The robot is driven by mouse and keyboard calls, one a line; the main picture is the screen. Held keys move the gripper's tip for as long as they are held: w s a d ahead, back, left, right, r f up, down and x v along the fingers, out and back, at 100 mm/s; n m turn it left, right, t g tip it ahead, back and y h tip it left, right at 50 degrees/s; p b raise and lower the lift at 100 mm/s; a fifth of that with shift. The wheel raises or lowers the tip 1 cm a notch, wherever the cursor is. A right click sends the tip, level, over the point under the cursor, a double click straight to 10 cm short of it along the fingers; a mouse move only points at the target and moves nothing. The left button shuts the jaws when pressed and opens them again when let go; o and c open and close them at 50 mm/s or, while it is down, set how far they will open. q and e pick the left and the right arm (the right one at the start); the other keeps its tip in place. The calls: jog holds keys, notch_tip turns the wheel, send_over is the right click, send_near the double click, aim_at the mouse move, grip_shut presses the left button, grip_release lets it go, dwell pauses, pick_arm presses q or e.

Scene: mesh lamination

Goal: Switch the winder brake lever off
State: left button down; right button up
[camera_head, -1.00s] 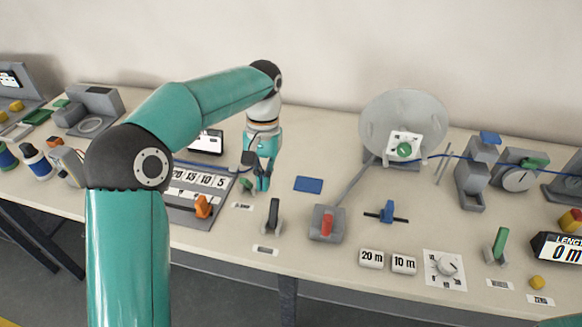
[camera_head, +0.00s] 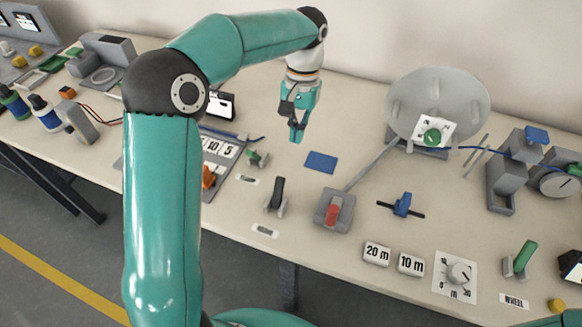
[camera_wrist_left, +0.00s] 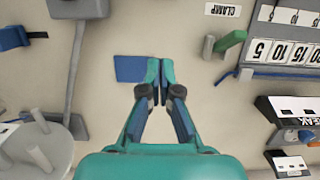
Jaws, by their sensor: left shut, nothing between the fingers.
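A red lever (camera_head: 332,214) stands on a grey box (camera_head: 346,198) near the middle of the bench. A grey rod (camera_head: 370,166) runs from this box towards the big grey reel (camera_head: 437,98). No readable label marks it as the winder brake. In the left wrist view the box (camera_wrist_left: 78,9) is at the top edge; its red lever is not visible there. My left gripper (camera_head: 296,134) is shut and empty, pointing down above the bench, behind and left of the box. In the left wrist view its fingertips (camera_wrist_left: 160,70) are together beside the blue pad. My right gripper is not in view.
A blue pad (camera_head: 321,162) lies flat near the gripper. A black lever (camera_head: 276,194) and a green lever (camera_head: 257,158) stand to the left. A blue slider (camera_head: 402,205) and another green lever (camera_head: 524,257) stand to the right. A blue cable crosses the back.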

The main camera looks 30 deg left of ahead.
aim_at(278, 193)
pick_arm(q)
jog(key=f, duration=0.3)
jog(key=s+f, duration=0.1)
jog(key=f, duration=0.2)
jog(key=s+f, duration=0.1)
jog(key=f, duration=0.2)
jog(key=shift+d+f, duration=0.1)
jog(key=shift+d, duration=0.1)
jog(key=s+r, duration=0.1)
jog(key=s+r+p, duration=0.1)
jog(key=shift+s+d, duration=0.35)
jog(key=shift+s, duration=0.05)
jog(key=shift+s+r, duration=0.1)
jog(key=shift+s, duration=0.1)
jog(key=shift+d, duration=0.15)
